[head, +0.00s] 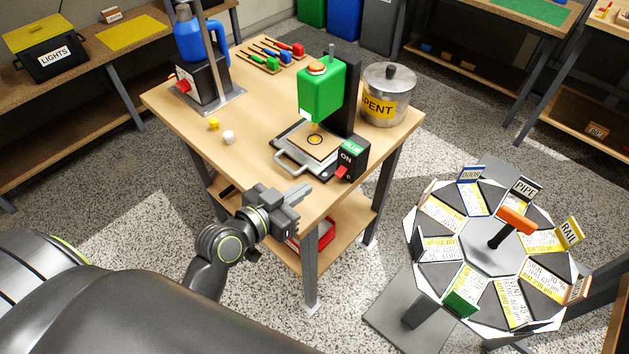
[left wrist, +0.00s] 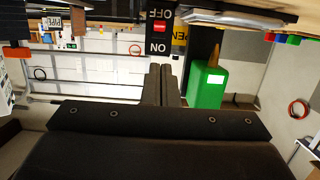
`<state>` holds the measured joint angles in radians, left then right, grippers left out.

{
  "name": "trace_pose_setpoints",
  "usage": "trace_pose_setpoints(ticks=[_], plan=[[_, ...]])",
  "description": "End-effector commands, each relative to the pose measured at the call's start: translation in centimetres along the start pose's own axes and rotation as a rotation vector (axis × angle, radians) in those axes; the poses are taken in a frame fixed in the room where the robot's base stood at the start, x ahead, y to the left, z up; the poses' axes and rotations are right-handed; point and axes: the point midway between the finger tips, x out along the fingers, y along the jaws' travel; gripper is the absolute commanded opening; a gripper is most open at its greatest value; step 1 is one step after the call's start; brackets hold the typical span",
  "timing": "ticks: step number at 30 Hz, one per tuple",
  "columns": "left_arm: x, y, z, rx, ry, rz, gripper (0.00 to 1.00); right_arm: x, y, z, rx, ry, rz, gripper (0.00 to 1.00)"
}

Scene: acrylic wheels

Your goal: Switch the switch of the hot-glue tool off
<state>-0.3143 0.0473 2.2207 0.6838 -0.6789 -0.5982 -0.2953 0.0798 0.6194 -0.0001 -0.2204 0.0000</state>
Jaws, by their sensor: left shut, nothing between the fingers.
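The hot-glue tool has a green head (head: 320,92) on a dark column above a small plate on the wooden table. The left wrist view, upside down, shows the red switch (left wrist: 160,26) between the words OFF and ON, and the green head (left wrist: 206,86). My left gripper (head: 304,190) is shut and empty, in front of the tool and left of the box, apart from the switch. My right gripper is out of view.
A metal pot (head: 388,92) labelled SPENT stands behind the tool. A handled frame (head: 290,165) lies near the table edge. A blue bottle (head: 190,42) on a stand is at the back left. A labelled carousel (head: 425,215) stands at the right. The table's front left is mostly clear.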

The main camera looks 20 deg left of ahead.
Motion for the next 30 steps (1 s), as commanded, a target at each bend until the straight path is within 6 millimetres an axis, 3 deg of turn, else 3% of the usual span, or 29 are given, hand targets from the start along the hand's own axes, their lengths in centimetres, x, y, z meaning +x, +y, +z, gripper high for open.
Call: trace_pose_setpoints(ticks=[6,14,24,27,30], plan=[[-1.5,0.0,0.6,0.000,-0.001,0.000,0.00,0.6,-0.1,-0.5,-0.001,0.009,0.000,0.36],[-1.6,0.0,0.5,-0.001,0.000,0.000,0.00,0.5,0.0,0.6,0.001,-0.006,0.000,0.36],[-1.6,0.0,0.7,0.000,-0.006,0.001,0.00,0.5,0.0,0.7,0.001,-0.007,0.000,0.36],[-2.1,0.2,1.6,0.001,-0.060,0.005,0.00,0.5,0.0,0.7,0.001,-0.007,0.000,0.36],[-3.5,0.4,4.0,-0.004,-0.192,0.003,0.00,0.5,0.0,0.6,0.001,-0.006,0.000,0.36]])
